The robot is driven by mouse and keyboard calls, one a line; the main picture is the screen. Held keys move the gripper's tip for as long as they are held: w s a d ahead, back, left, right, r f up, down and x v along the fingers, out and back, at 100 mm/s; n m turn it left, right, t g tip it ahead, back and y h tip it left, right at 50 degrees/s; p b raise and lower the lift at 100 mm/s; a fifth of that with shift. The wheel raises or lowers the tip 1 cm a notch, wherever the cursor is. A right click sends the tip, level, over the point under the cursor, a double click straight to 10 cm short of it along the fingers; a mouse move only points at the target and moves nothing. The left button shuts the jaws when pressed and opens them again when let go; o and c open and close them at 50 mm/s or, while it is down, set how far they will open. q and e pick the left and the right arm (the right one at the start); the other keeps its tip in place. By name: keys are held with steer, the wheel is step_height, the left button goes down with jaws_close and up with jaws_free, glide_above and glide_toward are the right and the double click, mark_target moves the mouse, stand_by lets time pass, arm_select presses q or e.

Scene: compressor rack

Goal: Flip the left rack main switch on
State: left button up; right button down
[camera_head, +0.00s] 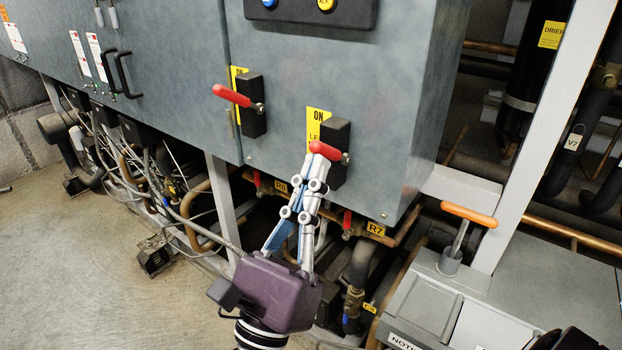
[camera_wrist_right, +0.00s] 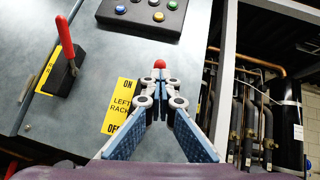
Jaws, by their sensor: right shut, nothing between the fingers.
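The left rack main switch is a black block (camera_head: 336,140) with a red handle (camera_head: 325,150), on the grey cabinet's front near its lower right corner. Its yellow label (camera_head: 317,120) reads ON; in the right wrist view the label (camera_wrist_right: 121,104) reads ON, LEFT RACK and OFF. The handle sticks out toward the left in the head view. My right gripper (camera_head: 318,165) is shut and empty, its fingertips right at the handle from below. In the right wrist view the red handle end (camera_wrist_right: 159,63) shows just beyond the fingertips (camera_wrist_right: 160,78); I cannot tell whether they touch. My left gripper is not in view.
A second red-handled switch (camera_head: 232,95) is up and left on the same cabinet (camera_head: 290,70). A button panel (camera_head: 310,8) is above. An orange-handled lever (camera_head: 469,214) stands at right. Open floor (camera_head: 90,270) lies left.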

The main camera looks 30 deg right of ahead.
steer(key=v, duration=1.2)
